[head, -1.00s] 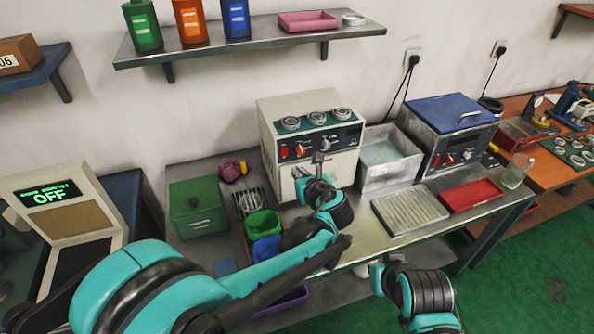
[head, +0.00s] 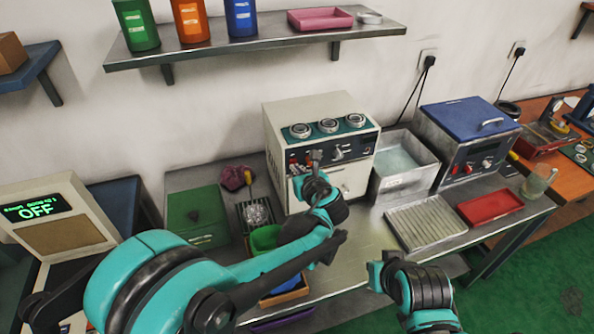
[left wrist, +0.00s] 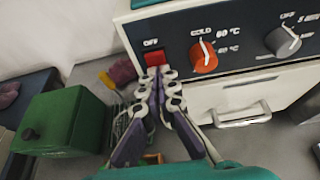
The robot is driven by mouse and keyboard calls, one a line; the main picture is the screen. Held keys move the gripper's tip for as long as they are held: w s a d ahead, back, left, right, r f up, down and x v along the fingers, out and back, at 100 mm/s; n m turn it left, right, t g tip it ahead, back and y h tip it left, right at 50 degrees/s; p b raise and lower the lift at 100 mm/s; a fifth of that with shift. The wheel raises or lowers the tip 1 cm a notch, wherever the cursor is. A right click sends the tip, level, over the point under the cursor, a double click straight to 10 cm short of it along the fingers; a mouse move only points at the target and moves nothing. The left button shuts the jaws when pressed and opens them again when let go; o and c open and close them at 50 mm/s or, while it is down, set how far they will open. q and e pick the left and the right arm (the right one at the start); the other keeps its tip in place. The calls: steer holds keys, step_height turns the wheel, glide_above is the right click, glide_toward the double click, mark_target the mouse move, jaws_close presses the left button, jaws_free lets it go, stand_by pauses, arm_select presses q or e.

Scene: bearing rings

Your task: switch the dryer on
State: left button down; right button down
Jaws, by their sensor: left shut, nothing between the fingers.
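The dryer is most likely the beige box (head: 281,112) with a dark control panel and rings on its top. In the left wrist view its panel (left wrist: 244,46) carries a red switch (left wrist: 156,58) under the label OFF, an orange knob (left wrist: 204,57) marked COLD and 60 °C, and a grey knob (left wrist: 283,42). My left gripper (head: 315,156) is in front of the panel's left part. In the left wrist view its fingertips (left wrist: 159,72) are shut and empty, just below the red switch. I cannot tell whether they touch it.
A metal basin (head: 405,165) and a blue-lidded machine (head: 466,110) stand right of the dryer. A ribbed tray (head: 426,221) and a red tray (head: 489,207) lie in front. A green box (head: 197,217) is at left. A console (head: 55,238) reads OFF.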

arm_select(q)
steer(key=shift+w+r, duration=0.1)
steer(key=shift+r+p, duration=0.65)
steer(key=shift+r, duration=0.05)
arm_select(e)
steer(key=shift+r, duration=0.6)
